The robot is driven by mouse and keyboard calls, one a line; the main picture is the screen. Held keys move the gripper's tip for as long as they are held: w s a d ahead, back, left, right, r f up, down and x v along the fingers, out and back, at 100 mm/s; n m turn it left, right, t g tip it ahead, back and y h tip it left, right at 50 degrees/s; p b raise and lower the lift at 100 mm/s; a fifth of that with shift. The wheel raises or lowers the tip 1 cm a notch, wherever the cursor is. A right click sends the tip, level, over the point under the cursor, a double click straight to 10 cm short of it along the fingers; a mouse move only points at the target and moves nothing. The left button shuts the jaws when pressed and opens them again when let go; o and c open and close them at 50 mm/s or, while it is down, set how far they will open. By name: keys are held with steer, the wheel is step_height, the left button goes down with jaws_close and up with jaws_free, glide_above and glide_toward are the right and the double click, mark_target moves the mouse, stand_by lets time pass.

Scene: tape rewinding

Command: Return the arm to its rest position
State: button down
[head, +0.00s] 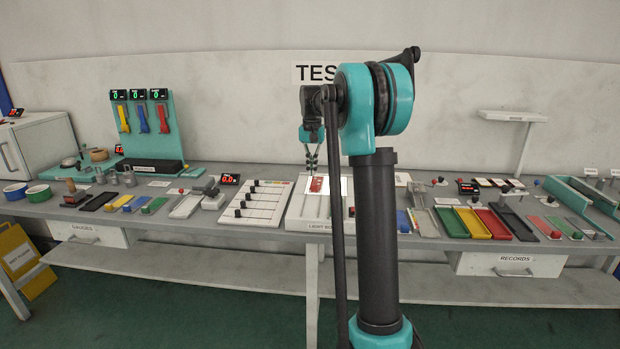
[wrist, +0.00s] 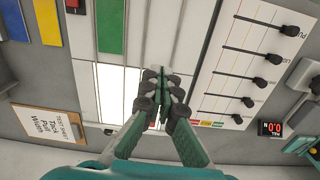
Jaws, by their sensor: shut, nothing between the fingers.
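In the wrist view my gripper (wrist: 165,75) shows closed over the edge of the lit white panel (wrist: 115,90), apart from any object. My teal and black arm rises in the middle of the head view. It hides part of the wall sign and of the bench behind it.
The slider panel (head: 258,203) stands left of the light box. Colored trays (head: 485,222) lie to the right on the bench (head: 260,232). A teal rack (head: 150,135) with hanging gauges is at the left. A wall shelf (head: 512,115) is at the right. Space above the bench is mostly clear.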

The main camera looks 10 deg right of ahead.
steer(key=s+f+n+t, duration=0.1)
steer(key=s+f, duration=0.6)
steer(key=s, duration=0.5)
steer(key=s+a+f+n+t, duration=0.1)
steer(key=s+f, duration=0.6)
steer(key=s, duration=0.6)
steer(key=s+a+f+n+t, duration=0.1)
steer(key=s+f, duration=0.5)
steer(key=s, duration=0.6)
steer(key=shift+s+a+f+n+t, duration=0.2)
steer(key=shift+s+f+n+t, duration=0.15)
steer(key=shift+n+t, duration=0.25)
